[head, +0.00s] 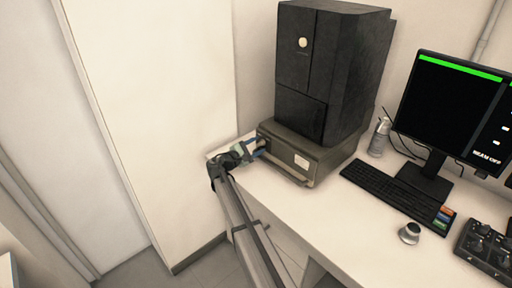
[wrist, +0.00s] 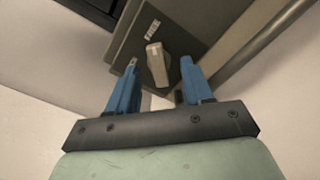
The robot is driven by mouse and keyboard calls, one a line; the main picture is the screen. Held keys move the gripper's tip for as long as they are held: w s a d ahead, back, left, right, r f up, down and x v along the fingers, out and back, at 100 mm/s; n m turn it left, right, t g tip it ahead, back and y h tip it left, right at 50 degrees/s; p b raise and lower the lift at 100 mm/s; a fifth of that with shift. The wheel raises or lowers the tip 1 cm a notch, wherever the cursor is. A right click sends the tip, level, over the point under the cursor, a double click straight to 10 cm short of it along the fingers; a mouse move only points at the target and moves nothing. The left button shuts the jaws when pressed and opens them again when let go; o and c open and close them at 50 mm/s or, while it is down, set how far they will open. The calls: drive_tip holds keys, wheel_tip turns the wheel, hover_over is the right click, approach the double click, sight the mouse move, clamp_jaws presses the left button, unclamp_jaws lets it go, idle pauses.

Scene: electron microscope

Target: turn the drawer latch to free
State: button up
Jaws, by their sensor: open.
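The drawer latch (wrist: 157,64) is a pale, elongated handle on the drawer front, under a small label (wrist: 152,30). In the wrist view it stands slightly tilted, between and just beyond my fingertips. My gripper (wrist: 160,80) is open, with one blue finger on each side of the latch. I cannot tell whether a finger touches it. In the head view my gripper (head: 258,146) is at the left end of the dark grey drawer unit (head: 315,150), and the latch is hidden there behind the gripper.
The tall black microscope body (head: 335,70) stands on the drawer unit. A bar handle (wrist: 268,42) runs along the drawer front, right of the latch. A white wall panel (head: 155,110) is close on the left. The keyboard (head: 395,192), spray can (head: 379,138) and monitor (head: 450,110) are to the right.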

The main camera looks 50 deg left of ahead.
drive_tip(key=s, duration=1.3)
drive_tip(key=shift+s, duration=0.4)
